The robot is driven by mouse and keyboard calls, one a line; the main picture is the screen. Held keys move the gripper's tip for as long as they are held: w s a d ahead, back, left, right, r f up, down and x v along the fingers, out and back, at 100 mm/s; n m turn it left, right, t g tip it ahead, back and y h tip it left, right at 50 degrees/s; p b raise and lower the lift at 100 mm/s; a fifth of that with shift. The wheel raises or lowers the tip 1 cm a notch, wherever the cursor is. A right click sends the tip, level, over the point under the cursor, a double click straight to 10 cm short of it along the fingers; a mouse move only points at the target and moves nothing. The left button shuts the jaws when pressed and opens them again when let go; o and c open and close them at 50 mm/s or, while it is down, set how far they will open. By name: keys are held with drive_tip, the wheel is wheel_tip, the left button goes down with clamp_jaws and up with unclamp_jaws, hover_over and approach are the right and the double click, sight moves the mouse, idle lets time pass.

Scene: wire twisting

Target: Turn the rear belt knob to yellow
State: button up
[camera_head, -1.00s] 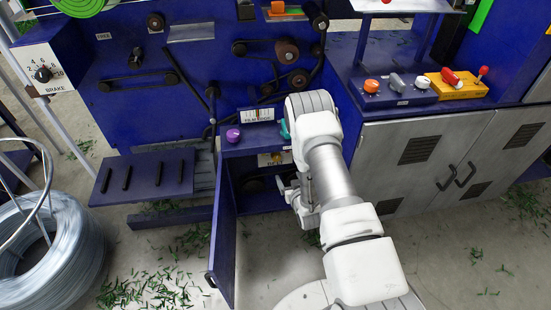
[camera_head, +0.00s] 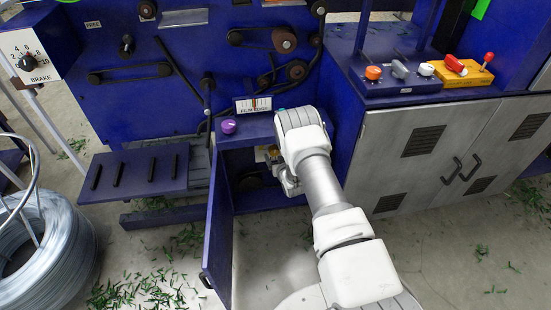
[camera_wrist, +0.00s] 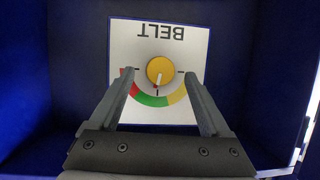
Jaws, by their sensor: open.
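The rear belt knob (camera_wrist: 160,70) is a round yellow knob on a white plate marked BELT, upside down in the wrist view. An arc of red, green and yellow bands curves below it. Its pointer line aims down at the green band. In the wrist view my gripper (camera_wrist: 158,73) is open, one finger on each side of the knob, with gaps visible; I cannot tell the depth between tips and plate. In the head view my gripper (camera_head: 287,180) reaches into the open blue cabinet (camera_head: 237,163), and my arm hides most of the knob area.
The open cabinet door (camera_head: 219,235) stands left of my arm. A purple knob (camera_head: 228,126) sits on the ledge above the opening. Grey cabinets (camera_head: 425,145) stand at right and a wire coil (camera_head: 45,250) at left. Blue walls surround the belt plate closely.

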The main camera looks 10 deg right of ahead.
drive_tip(key=shift+b+x, duration=0.3)
drive_tip(key=shift+x, duration=0.85)
drive_tip(key=shift+c, duration=0.3)
clamp_jaws()
